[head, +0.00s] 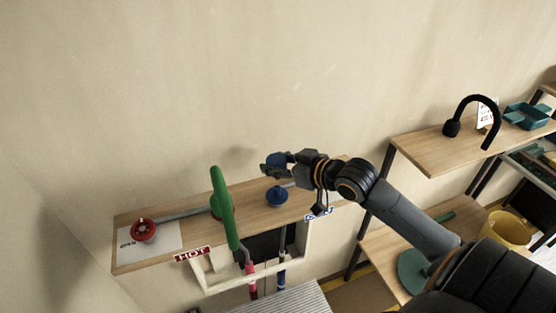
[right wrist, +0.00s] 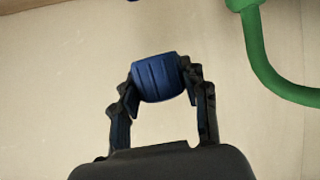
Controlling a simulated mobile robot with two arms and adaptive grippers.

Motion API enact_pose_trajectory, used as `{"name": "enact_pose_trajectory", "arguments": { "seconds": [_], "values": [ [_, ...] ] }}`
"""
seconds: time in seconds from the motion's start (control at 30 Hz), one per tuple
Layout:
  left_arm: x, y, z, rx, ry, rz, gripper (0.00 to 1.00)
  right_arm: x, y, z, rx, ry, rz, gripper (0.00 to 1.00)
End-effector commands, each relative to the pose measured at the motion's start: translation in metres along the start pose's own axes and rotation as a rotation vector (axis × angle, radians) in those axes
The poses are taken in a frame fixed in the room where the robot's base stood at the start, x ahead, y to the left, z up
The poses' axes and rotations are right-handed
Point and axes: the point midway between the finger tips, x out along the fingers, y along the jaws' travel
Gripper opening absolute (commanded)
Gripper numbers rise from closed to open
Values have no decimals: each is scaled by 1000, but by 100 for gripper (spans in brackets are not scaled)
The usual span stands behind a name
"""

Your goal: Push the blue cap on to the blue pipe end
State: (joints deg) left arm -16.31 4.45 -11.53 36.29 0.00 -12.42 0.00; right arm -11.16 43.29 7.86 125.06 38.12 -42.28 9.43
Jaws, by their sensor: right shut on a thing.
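My right gripper (head: 274,165) is shut on a ribbed blue cap (head: 279,158), held above the wall shelf. In the right wrist view the cap (right wrist: 157,78) sits between both fingers of the gripper (right wrist: 158,88), against the plain wall. A blue pipe (head: 281,279) stands upright in the framed opening below the shelf, beside a pink-red pipe (head: 251,284). The cap is apart from the blue pipe, well above it. My left gripper is not in view.
A red valve wheel (head: 144,230) and a blue knob (head: 277,196) are at the shelf.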

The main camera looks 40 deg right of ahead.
Motion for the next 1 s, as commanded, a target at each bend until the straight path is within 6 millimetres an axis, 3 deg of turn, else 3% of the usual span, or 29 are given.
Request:
{"name": "enact_pose_trajectory", "arguments": {
  "seconds": [0.13, 0.43, 1.0],
  "values": [
    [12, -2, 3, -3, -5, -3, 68, 7, 0, 18, 1, -1, 1, 18],
    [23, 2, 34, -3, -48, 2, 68, 17, 0, 40, 0, 1, 0, 18],
    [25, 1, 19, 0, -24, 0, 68, 18, 0, 43, 0, 1, 0, 18]
  ]
}}
